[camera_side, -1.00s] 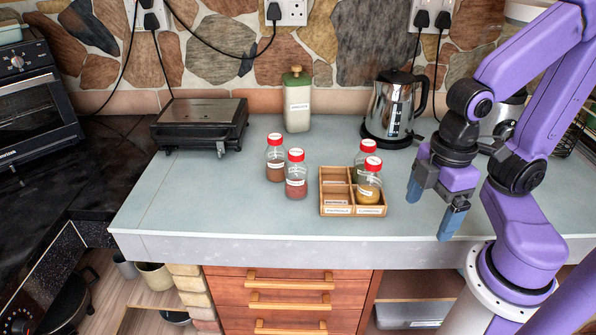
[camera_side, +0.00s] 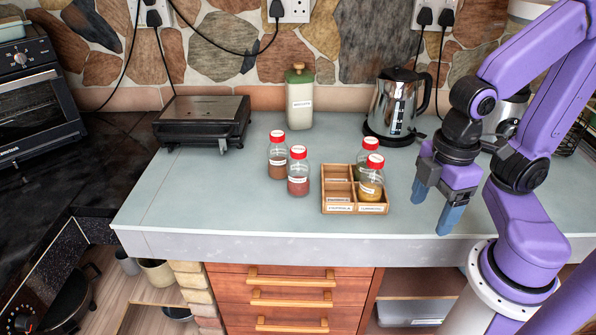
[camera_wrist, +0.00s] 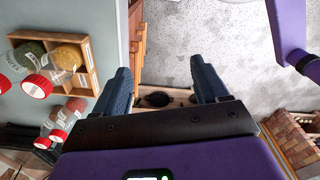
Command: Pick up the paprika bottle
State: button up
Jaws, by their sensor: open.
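Two red-capped glass bottles stand upright on the counter left of the wooden rack. The front one holds red powder (camera_side: 298,181) and looks like the paprika; its label is too small to read. The other holds brown powder (camera_side: 277,164) and stands just behind and left of it. Both show at the lower left of the wrist view, partly overlapping. My gripper (camera_side: 434,204) is open and empty, above the counter's front right, to the right of the rack and well apart from the bottles. Its fingers (camera_wrist: 160,82) point down past the counter edge in the wrist view.
The wooden rack (camera_side: 338,208) holds a green-filled bottle (camera_side: 364,175) and a yellow-filled bottle (camera_side: 370,187). A kettle (camera_side: 395,105), a green-lidded container (camera_side: 299,103) and a dark grill (camera_side: 203,122) stand behind. The counter left of the bottles is clear.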

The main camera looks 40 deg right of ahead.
jog(key=w+a+f+m+t+y, duration=0.1)
jog(key=w+a+f+m+y, duration=0.15)
jog(key=w+a, duration=0.25)
jog(key=m+t, duration=0.8)
jog(key=t, duration=0.3)
send_near(301, 150)
jog(key=shift+h, duration=0.25)
jog(key=x, duration=0.5)
jog(key=shift+w+a+f, duration=0.1)
jog(key=shift+a, duration=0.15)
jog(key=shift+x, duration=3.65)
grip_shut()
